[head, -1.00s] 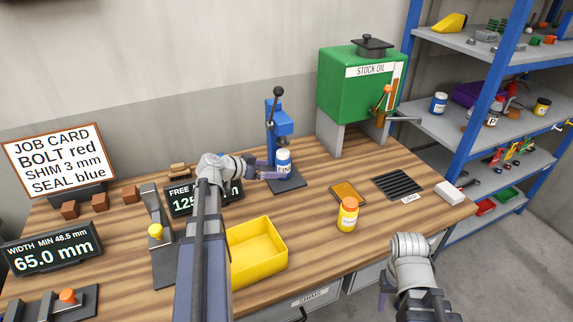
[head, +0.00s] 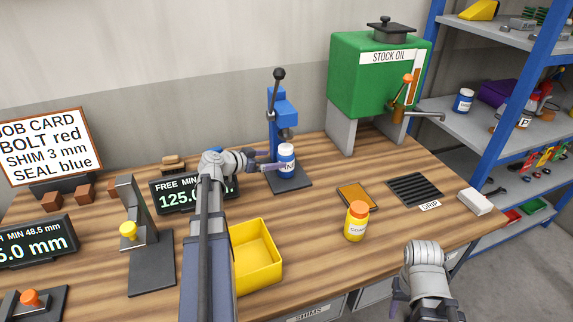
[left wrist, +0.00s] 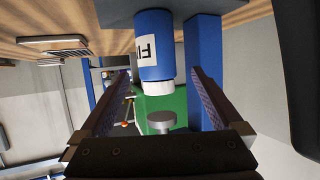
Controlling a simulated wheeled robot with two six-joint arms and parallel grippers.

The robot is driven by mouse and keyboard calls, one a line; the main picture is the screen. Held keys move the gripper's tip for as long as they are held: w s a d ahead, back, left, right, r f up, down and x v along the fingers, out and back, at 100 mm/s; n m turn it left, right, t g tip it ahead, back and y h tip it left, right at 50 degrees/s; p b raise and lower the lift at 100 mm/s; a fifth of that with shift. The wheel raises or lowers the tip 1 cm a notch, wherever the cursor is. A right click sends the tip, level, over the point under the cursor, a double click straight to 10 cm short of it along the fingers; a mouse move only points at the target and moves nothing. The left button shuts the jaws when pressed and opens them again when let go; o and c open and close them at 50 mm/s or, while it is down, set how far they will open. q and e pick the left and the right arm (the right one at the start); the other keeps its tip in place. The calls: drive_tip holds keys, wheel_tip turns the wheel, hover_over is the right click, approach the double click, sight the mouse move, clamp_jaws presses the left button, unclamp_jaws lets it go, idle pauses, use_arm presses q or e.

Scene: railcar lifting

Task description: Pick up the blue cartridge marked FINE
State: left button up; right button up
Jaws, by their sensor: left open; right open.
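The blue cartridge (head: 286,164) with a white cap and a label reading partly "FIN" stands upright on the dark base of the blue lever press (head: 284,108). My left gripper (head: 273,160) is open at the cartridge's left side, with its fingers pointing at it. In the left wrist view the cartridge (left wrist: 154,50) appears upside down, between the lines of the open fingers of my left gripper (left wrist: 160,72). I cannot tell whether a finger touches it. My right gripper (head: 398,297) is low at the bench's front right, partly hidden by its arm, and holds nothing visible.
A yellow bottle (head: 356,222) with an orange cap stands right of the yellow bin (head: 257,262). The green STOCK OIL tank (head: 375,80) stands behind right. A display (head: 170,197) is behind my left arm. A dark grille (head: 414,188) lies on the right; shelving is beyond.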

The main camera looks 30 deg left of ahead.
sight(279, 159)
use_arm(q)
drive_tip(key=shift+b+x, duration=1.2)
drive_tip(key=shift+x, duration=2.35)
drive_tip(key=shift+s+d, duration=0.15)
drive_tip(key=shift+d, duration=0.1)
drive_tip(key=shift+c, duration=0.5)
clamp_jaws()
